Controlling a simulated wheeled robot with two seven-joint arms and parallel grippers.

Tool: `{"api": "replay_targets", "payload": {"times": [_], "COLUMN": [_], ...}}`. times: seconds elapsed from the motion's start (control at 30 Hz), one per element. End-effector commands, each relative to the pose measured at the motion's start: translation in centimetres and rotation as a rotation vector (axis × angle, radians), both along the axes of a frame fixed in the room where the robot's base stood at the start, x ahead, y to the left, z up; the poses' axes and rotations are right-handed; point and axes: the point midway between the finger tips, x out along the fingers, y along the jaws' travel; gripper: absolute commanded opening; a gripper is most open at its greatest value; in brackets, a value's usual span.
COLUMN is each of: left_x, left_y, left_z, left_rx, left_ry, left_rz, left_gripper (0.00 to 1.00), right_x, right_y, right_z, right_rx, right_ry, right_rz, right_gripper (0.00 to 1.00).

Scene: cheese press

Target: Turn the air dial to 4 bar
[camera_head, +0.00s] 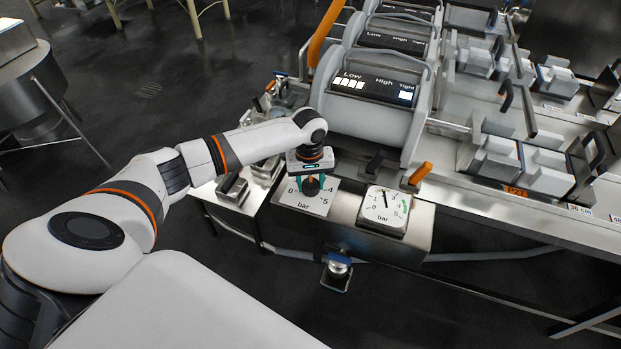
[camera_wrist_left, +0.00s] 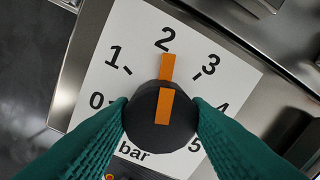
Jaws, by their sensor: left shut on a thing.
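The air dial (camera_head: 325,206) is a white plate marked 0 to 5 bar, lying at the front of the metal bench in the head view. Its round black knob (camera_wrist_left: 150,128) carries an orange pointer (camera_wrist_left: 166,75), which points at about the 2 in the left wrist view. My left gripper (camera_head: 311,184) reaches down over the dial. Its teal fingers are shut on the knob, one on each side, and partly cover the 0, 4 and 5 marks. My right gripper is not in view.
A white pressure gauge (camera_head: 397,217) marked in bar sits just right of the dial. An orange-tipped lever (camera_head: 420,173) stands behind it. The press display (camera_head: 374,88) reads Low, High, Tight. White cheese moulds (camera_head: 494,158) line the bench at right. Dark floor lies in front.

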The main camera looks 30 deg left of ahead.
Motion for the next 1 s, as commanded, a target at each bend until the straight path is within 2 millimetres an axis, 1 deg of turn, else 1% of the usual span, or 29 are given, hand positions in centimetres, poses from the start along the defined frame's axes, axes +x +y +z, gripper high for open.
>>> {"api": "replay_targets", "payload": {"times": [0.03,0.1,0.3,0.4,0.7,1.0], "left_x": [-0.1,-0.1,-0.1,0.0,0.0,0.1], "left_y": [0.0,0.0,-0.1,-0.1,-0.1,-0.1], "left_z": [0.5,0.6,0.7,0.5,0.3,0.2], "left_rx": [-0.002,-0.002,-0.003,-0.003,-0.003,-0.003], "left_ry": [0.003,0.005,0.005,0.004,0.002,0.001], "left_rz": [-0.023,-0.067,-0.235,-0.331,-0.615,-0.901], "left_gripper": [0.2,0.2,0.2,0.2,0.2,0.2], "right_x": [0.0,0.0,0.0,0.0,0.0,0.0], "right_y": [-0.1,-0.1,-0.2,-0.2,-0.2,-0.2], "right_z": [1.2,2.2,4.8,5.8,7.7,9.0], "right_rx": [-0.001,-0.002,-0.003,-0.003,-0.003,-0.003], "right_ry": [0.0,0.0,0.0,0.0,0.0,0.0], "right_rz": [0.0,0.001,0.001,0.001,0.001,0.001], "right_gripper": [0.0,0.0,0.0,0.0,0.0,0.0]}}
